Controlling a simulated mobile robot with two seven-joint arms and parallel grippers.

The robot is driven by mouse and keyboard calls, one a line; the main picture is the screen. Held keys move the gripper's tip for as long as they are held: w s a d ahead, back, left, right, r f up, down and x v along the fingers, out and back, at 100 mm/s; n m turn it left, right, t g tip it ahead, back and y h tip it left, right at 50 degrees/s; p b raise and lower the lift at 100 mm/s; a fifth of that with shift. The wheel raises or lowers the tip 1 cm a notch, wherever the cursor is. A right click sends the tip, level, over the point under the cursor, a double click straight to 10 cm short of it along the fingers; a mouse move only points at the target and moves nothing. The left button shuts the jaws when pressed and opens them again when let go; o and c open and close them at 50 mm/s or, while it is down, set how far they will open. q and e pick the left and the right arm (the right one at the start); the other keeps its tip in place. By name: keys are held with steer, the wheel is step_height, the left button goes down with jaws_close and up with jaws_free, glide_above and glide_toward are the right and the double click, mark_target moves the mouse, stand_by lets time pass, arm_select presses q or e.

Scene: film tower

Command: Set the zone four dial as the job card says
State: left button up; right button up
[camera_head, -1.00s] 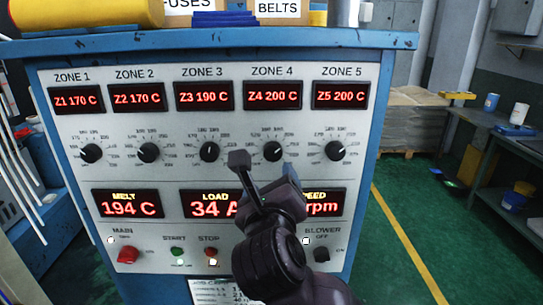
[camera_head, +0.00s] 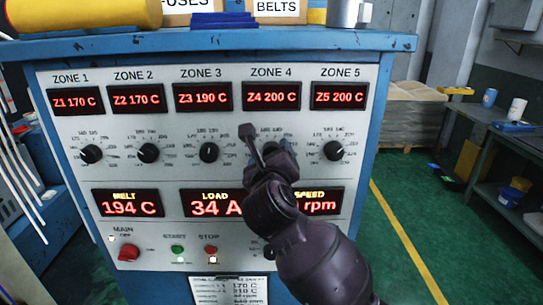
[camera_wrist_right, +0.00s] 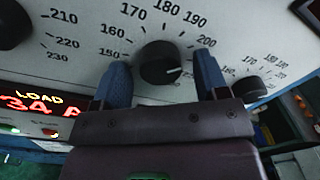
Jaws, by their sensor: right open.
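The zone four dial (camera_wrist_right: 160,62) is a black knob on the white panel, under the display reading Z4 200 C (camera_head: 271,96). In the right wrist view its white mark points right, near the 200 side of the scale. My right gripper (camera_head: 265,140) is open in front of the dial and hides most of it in the head view. In the wrist view its blue fingers (camera_wrist_right: 162,82) stand on either side of the knob; contact cannot be told. The job card (camera_head: 230,289) is low on the panel, cut off, its small text mostly unreadable. My left gripper is not in view.
The zone three dial (camera_head: 208,152) and zone five dial (camera_head: 334,150) flank the dial. Below are the melt display (camera_head: 128,203), red main switch (camera_head: 129,253) and start and stop buttons. Boxes and a yellow roll (camera_head: 90,14) lie on the cabinet top.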

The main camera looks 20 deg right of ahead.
steer(key=c, duration=0.9)
steer(key=shift+m, duration=2.8)
steer(key=o, duration=0.9)
